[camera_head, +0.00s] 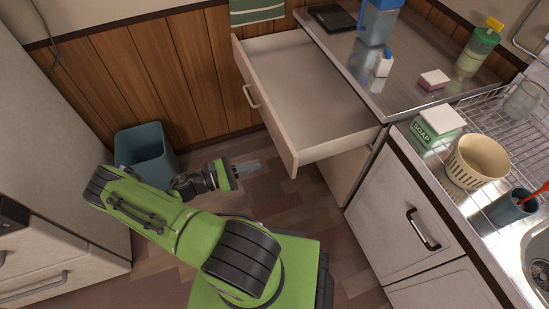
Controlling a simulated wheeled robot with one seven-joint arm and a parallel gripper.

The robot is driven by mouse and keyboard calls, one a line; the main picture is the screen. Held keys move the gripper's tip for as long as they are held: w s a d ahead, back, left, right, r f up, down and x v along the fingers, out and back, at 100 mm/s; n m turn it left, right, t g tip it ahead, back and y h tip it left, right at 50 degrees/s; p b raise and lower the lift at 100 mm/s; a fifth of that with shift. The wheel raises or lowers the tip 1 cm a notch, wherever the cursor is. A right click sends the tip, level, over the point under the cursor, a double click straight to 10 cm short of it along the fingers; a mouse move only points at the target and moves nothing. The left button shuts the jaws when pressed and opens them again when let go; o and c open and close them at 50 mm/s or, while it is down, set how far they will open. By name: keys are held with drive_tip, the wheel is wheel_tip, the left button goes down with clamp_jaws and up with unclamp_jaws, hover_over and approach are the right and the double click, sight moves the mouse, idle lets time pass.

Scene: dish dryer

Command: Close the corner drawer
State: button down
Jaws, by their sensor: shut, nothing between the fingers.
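The corner drawer (305,85) is pulled far out from under the metal counter and looks empty inside. Its pale front panel (267,110) faces left and carries a curved handle (251,96). My gripper (250,167) is shut and empty, with its fingers pointing right. In the picture it is below and left of the drawer front, apart from it. My green arm stretches from the bottom middle toward the left and then to the gripper.
A blue-grey bin (146,153) stands on the floor by the wood-panelled wall. A white appliance (60,130) is at the left. A lower cabinet with a dark handle (423,230) is at the right. Bottles, a sponge (434,79) and a dish rack (487,137) are on the counter.

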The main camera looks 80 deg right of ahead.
sight(287, 155)
drive_tip(key=b+x, duration=0.1)
drive_tip(key=x, duration=0.7)
drive_tip(key=shift+s+d, duration=0.15)
drive_tip(key=shift+s, duration=0.15)
